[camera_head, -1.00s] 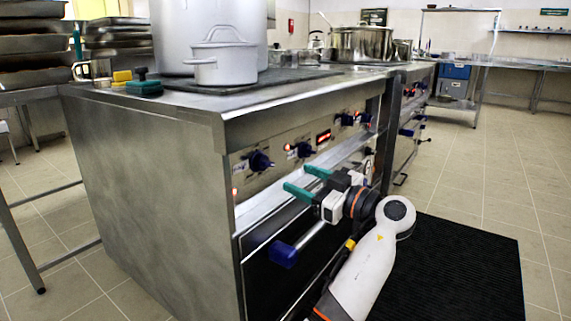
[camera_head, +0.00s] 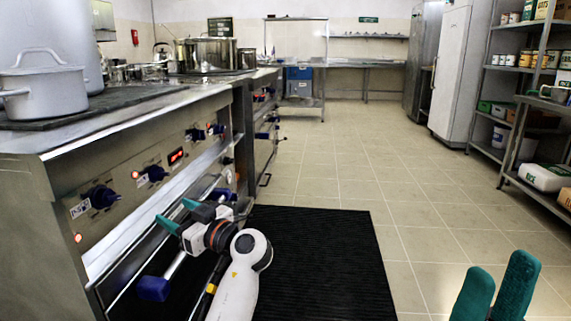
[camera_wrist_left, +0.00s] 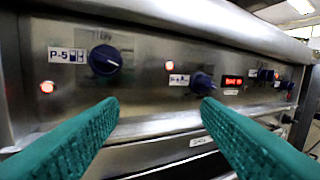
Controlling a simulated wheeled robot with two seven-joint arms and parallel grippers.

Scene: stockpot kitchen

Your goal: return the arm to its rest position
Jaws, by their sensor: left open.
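My left gripper (camera_head: 178,214) is in front of the stove's control panel (camera_head: 135,184), beside the oven handle. In the left wrist view its two green fingers (camera_wrist_left: 159,101) stand apart with nothing between them. They point at the panel, where blue knobs (camera_wrist_left: 105,60) and red lights show; I see no clear contact. My left arm (camera_head: 238,280) reaches up from the bottom of the head view. My right gripper (camera_head: 503,263) shows at the bottom right, its green fingers upright and apart, with nothing between them. The rest of the right arm is out of view.
A lidded pot (camera_head: 45,92) stands on the stove top. A black mat (camera_head: 320,262) lies on the floor. Shelves (camera_head: 497,80) stand at right; the tiled floor between is clear.

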